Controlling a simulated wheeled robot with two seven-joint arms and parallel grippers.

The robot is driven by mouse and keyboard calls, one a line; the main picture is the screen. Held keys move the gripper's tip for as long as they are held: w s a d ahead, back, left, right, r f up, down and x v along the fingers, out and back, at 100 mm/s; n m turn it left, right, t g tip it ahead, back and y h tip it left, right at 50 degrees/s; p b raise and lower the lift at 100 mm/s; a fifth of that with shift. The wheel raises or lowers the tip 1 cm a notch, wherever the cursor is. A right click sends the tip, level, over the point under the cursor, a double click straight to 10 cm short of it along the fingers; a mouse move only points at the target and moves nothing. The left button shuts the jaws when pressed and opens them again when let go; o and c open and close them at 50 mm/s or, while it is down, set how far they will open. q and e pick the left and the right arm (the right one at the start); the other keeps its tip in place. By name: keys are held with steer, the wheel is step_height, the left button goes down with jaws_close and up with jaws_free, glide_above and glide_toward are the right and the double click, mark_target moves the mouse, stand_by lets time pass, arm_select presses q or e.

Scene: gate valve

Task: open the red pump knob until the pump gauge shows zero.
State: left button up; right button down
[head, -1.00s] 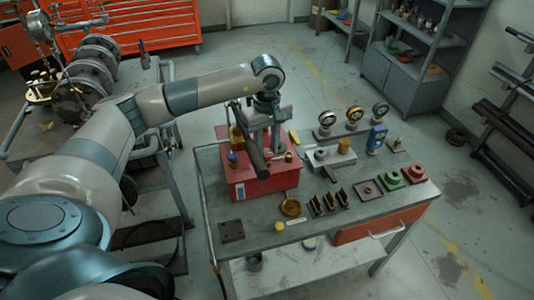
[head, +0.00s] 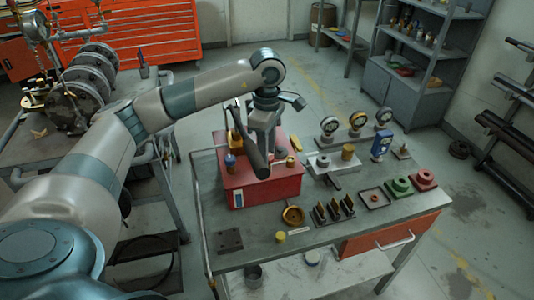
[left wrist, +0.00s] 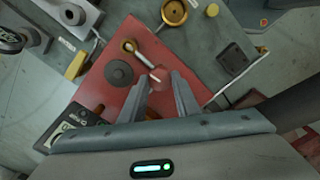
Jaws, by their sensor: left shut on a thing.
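The red pump (head: 260,187) stands on the bench as a red box with a long dark lever. My left gripper (head: 272,146) reaches down over its top. In the left wrist view the red pump (left wrist: 125,42) lies below the jaws. My left gripper (left wrist: 160,80) is shut on the red knob (left wrist: 158,75), which shows between its fingertips. The knob is hidden in the head view. A pale rod (left wrist: 143,55) runs from the knob to a brass fitting (left wrist: 128,46). My right gripper is not in view.
The grey bench (head: 262,245) holds a brass ring (head: 292,215), several dark upright plates, a green block (head: 399,187) and a red block (head: 424,180). Several dial gauges stand on a rack behind. A flanged pipe assembly (head: 80,85) is at the left.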

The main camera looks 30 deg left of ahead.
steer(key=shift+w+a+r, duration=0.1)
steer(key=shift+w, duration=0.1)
arm_select(q)
steer(key=o, duration=1)
steer(key=shift+o, duration=0.2)
steer(key=shift+r, duration=0.1)
steer(key=shift+r, duration=0.45)
step_height(320, 180, up, 16)
steer(key=b, duration=0.1)
steer(key=shift+r, duration=0.2)
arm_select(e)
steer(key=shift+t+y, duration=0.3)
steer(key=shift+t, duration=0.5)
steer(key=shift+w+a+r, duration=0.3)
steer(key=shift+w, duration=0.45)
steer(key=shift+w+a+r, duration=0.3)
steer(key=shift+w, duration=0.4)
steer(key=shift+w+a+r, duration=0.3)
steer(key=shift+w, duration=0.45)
